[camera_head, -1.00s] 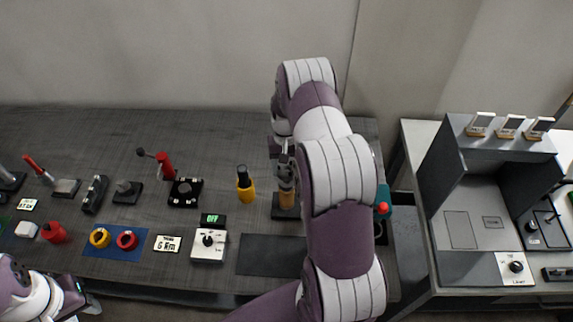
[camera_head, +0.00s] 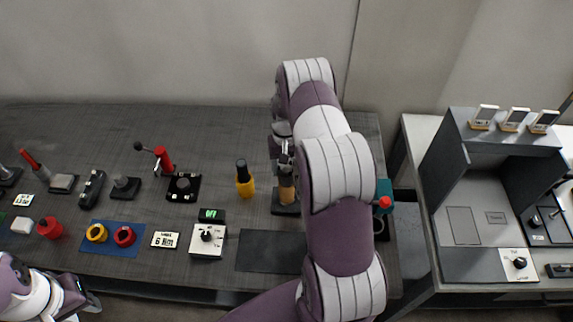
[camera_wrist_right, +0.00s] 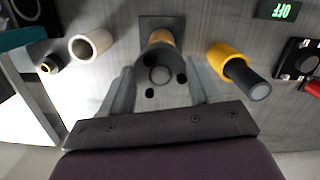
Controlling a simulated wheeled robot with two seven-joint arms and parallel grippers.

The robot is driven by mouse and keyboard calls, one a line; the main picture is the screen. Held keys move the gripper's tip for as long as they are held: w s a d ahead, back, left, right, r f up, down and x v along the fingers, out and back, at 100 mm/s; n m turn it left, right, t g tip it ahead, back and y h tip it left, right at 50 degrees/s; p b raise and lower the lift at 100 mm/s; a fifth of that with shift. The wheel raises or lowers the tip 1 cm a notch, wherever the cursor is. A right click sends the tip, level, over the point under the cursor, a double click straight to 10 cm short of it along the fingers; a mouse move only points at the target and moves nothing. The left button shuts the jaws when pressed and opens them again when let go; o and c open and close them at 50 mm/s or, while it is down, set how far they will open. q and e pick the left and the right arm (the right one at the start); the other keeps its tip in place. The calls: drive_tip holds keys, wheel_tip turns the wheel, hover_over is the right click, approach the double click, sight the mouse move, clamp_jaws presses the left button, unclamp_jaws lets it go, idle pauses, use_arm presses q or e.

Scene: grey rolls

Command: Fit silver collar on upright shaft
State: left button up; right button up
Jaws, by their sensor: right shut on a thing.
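The upright shaft (camera_head: 286,194) is tan and stands on a dark square base (camera_head: 284,210) right of the middle of the table. It also shows in the right wrist view (camera_wrist_right: 160,37). My right gripper (camera_wrist_right: 161,84) is shut on the grey collar (camera_wrist_right: 147,60), a dark-looking ring with several small holes. The collar is in line with the shaft at its top end. A round grey face shows in its middle; I cannot tell how far the shaft enters. In the head view my right arm partly covers the collar. My left gripper (camera_head: 90,301) is at the bottom left, away from the shaft; its jaws are unclear.
A yellow screwdriver-like piece (camera_head: 245,182) stands close left of the shaft. A dark mat (camera_head: 268,251) lies in front of it, and a switch box (camera_head: 207,241) reads OFF. A teal thing with a red top (camera_head: 384,197) is to the right.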

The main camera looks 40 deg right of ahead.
drive_tip(key=shift+f+b, duration=0.3)
drive_tip(key=shift+f, duration=0.15)
drive_tip(key=o, duration=1.4)
drive_tip(key=shift+r, duration=0.1)
drive_tip(key=r, duration=0.4)
drive_tip(key=w+r, duration=0.1)
drive_tip(key=r, duration=0.7)
drive_tip(key=shift+w+d+r, duration=0.15)
drive_tip(key=shift+d+r, duration=0.1)
drive_tip(key=shift+d, duration=0.15)
